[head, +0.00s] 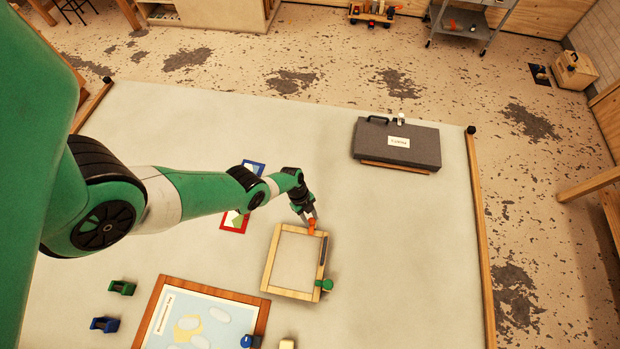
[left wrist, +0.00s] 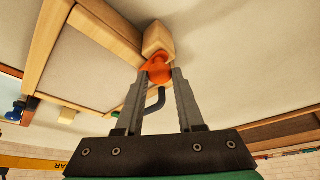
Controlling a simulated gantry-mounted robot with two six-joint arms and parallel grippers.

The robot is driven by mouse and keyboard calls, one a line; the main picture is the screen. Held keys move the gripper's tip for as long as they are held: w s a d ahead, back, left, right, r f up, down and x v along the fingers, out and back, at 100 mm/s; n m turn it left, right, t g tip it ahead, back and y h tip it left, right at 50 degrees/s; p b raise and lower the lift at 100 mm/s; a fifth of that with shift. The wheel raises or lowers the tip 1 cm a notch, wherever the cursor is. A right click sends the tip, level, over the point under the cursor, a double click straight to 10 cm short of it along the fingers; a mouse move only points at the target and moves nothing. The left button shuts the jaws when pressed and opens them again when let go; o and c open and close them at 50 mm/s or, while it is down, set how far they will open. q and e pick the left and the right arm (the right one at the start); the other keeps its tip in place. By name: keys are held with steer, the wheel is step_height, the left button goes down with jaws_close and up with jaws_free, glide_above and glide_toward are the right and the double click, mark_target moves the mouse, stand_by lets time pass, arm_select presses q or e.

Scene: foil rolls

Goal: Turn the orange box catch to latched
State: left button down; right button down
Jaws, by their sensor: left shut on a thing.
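The orange catch (head: 312,223) sits at the far right corner of a wooden-framed box (head: 266,270) with a pale top. My left gripper (head: 309,216) reaches it from the far side and is shut on it. In the left wrist view the orange catch (left wrist: 157,70) lies between the two fingertips (left wrist: 160,74), in front of a pale wooden block (left wrist: 157,38). Part of the catch is hidden by the fingers, and I cannot tell its exact turn. A green knob (head: 327,284) is at the box's near right corner. My right gripper is not in view.
A grey case (head: 370,148) stands at the far right of the table. A wood-framed board (head: 205,286) lies to the near left, with green (head: 122,287) and blue (head: 104,324) pieces beside it. Red and blue framed cards lie under my left arm.

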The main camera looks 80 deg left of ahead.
arm_select(q)
steer(key=shift+m+g, duration=0.4)
steer(key=shift+m, duration=0.4)
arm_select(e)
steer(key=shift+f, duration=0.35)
arm_select(q)
steer(key=c, duration=0.5)
jaws_free()
steer(key=shift+c, duration=0.2)
